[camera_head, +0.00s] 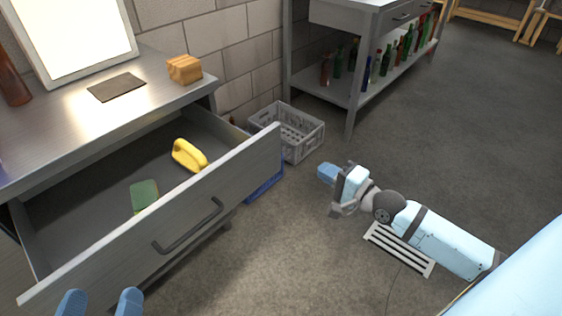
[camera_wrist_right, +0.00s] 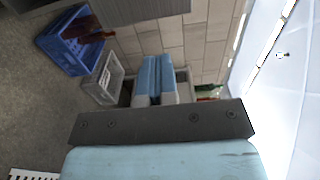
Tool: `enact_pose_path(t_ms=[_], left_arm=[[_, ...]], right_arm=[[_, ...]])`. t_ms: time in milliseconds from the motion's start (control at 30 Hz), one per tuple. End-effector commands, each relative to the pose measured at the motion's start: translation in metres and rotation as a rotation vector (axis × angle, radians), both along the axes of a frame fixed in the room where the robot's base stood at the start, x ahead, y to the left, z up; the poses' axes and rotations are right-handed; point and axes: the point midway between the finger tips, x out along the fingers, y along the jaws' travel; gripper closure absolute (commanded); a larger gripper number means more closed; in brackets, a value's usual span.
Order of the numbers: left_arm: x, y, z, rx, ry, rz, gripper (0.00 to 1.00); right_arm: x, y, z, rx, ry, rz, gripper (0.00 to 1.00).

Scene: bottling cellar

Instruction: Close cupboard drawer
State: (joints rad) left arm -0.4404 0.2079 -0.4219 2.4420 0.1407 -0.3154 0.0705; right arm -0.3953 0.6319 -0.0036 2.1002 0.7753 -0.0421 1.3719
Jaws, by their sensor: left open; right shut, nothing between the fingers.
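The cupboard drawer (camera_head: 180,215) is pulled well out of the grey cupboard (camera_head: 100,118) at the left. Its front panel carries a dark bar handle (camera_head: 188,226). A yellow brush-like item (camera_head: 188,154) and a green sponge (camera_head: 144,196) lie inside. My left gripper (camera_head: 100,303) shows only its two blue fingertips at the bottom edge, apart from each other, near the drawer's front left part. My right gripper (camera_head: 327,172) is shut and empty, to the right of the drawer and clear of it. Its blue fingers (camera_wrist_right: 154,80) show together in the wrist view.
A grey crate (camera_head: 290,130) and a blue crate (camera_head: 265,182) stand on the floor beyond the drawer. A bench (camera_head: 345,95) with bottles on its lower shelf stands behind. A floor grate (camera_head: 400,250) lies under my right arm. Open floor is at right.

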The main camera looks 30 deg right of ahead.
Motion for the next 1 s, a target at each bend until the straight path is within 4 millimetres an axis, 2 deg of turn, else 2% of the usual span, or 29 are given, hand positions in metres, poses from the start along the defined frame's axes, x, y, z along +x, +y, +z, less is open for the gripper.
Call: enact_pose_path(t_ms=[167, 600, 733, 1000], left_arm=[[0.000, -0.001, -0.008, 0.011, 0.019, -0.007, 0.07], [0.000, -0.003, -0.050, 0.073, 0.129, -0.047, 0.07], [0.000, -0.004, -0.063, 0.094, 0.165, -0.061, 0.07], [0.005, -0.001, -0.059, 0.126, 0.113, -0.055, 0.07]], right_arm=[[0.018, 0.006, 0.000, 0.004, -0.004, -0.001, 1.00], [0.095, 0.032, -0.001, 0.002, -0.003, 0.000, 1.00], [0.113, 0.037, -0.001, 0.000, -0.003, 0.000, 1.00], [0.130, 0.043, 0.000, -0.001, 0.000, 0.000, 1.00]])
